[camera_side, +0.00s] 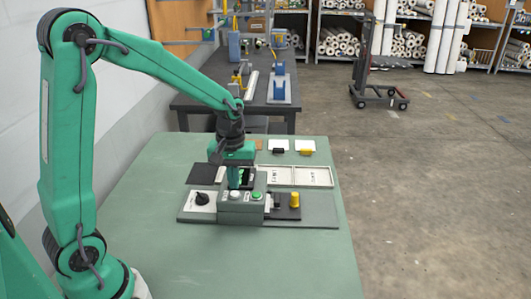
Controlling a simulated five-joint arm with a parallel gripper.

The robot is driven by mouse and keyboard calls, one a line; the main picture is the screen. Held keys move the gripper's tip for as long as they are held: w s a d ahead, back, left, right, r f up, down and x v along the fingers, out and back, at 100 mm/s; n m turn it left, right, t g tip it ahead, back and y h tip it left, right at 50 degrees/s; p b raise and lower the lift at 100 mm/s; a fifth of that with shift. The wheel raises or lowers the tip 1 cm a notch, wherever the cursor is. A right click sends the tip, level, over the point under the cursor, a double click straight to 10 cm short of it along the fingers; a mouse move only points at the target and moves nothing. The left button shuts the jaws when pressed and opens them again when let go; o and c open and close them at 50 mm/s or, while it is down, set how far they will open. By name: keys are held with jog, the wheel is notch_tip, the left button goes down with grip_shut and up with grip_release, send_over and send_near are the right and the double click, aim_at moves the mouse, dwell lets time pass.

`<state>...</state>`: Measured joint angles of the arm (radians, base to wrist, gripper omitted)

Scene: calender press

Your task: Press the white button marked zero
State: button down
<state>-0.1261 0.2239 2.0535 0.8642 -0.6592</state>
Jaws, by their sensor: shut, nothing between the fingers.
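The white button (235,195) sits on top of a grey control box (238,214) in the middle of the green table. A green button (257,195) is just to its right on the same box. The marking on the white button is too small to read. My gripper (234,184) is shut and empty, pointing down just behind and above the white button in the picture. I cannot tell whether the fingertips touch the box.
A panel with a black rotary knob (202,198) is left of the box. A yellow knob (295,199) stands to the right. White trays (313,176) and small cards lie behind. The front of the green table (250,260) is clear.

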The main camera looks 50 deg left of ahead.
aim_at(234, 193)
jog(key=shift+f, duration=0.85)
jog(key=shift+f, duration=0.1)
jog(key=shift+s+f, duration=0.1)
jog(key=shift+f, duration=0.8)
jog(key=shift+r, duration=0.1)
notch_tip(234, 193, up, 15)
jog(key=shift+w+f, duration=0.2)
jog(key=shift+w, duration=0.05)
dwell(0.4)
jog(key=s+d+r+m+t, duration=0.1)
jog(key=s+m, duration=0.3)
jog(key=s, duration=0.4)
jog(key=s+d+r+m+t, duration=0.1)
jog(key=s+d+m+t, duration=0.2)
jog(key=s, duration=0.4)
jog(key=shift+s+d+r+m+t, duration=0.15)
jog(key=shift+s+d+m+t, duration=0.25)
jog(key=shift+m+t, duration=0.5)
